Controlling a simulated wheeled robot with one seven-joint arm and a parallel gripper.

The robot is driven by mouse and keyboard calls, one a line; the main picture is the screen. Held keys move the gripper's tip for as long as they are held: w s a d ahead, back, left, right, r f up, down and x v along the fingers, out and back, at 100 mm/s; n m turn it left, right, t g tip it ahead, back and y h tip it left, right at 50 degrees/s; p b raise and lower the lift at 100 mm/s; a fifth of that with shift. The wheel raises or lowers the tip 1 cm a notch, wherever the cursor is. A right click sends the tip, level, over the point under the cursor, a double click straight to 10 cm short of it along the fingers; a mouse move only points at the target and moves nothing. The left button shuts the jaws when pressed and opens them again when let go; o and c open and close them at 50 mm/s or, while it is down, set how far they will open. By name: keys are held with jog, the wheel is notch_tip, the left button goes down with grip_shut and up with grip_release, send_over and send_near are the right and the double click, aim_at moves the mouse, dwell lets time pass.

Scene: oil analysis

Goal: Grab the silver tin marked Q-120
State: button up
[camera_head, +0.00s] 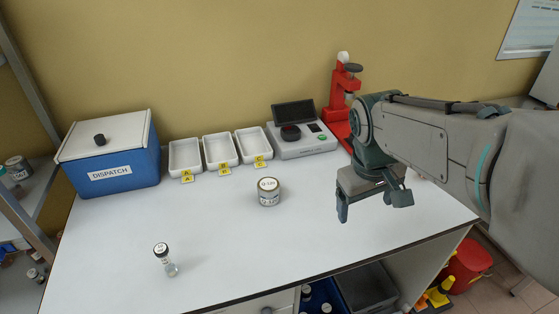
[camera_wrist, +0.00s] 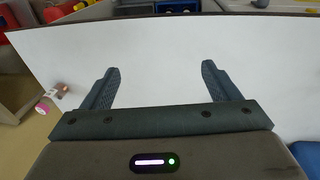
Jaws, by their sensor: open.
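A silver tin (camera_head: 268,191) stands upright near the middle of the white table in the head view. Its lid carries a label that looks like Q-120, though the print is small. My gripper (camera_head: 372,205) is open and empty above the right part of the table, to the right of the tin and apart from it. In the wrist view my gripper (camera_wrist: 157,85) shows its two fingers spread wide over bare white tabletop. The tin cannot be made out in the wrist view.
A blue dispatch box (camera_head: 125,178), white trays (camera_head: 221,151), a grey analyser (camera_head: 304,144) and a red stand (camera_head: 337,105) line the back. The tabletop around the tin is clear.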

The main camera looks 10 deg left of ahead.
jog(key=w+a+r+n+h, duration=0.1)
jog(key=w+a+r+n, duration=0.1)
jog(key=w+a+n, duration=0.35)
jog(key=n+g+h+p, duration=0.1)
jog(key=n+h+p, duration=0.1)
jog(key=n, duration=0.3)
send_over(267, 184)
jog(key=s+d, duration=0.2)
jog(key=f, duration=0.2)
jog(key=w+a+f+n, duration=0.2)
jog(key=a+f+n, duration=0.1)
jog(key=a, duration=0.4)
jog(key=x, duration=0.4)
jog(key=p+x, duration=0.1)
jog(key=x, duration=0.2)
jog(key=shift+s+d+r, duration=0.1)
jog(key=shift+d, duration=0.25)
jog(key=shift+s+p+x, duration=0.1)
jog(key=shift+p+x, duration=0.15)
jog(key=shift+x, duration=1.3)
jog(key=shift+s+p+x, duration=0.15)
jog(key=shift+p+x, duration=0.05)
jog(key=shift+x, duration=1.4)
jog(key=c, duration=1.1)
jog(key=shift+r, duration=0.1)
jog(key=shift+c, duration=0.2)
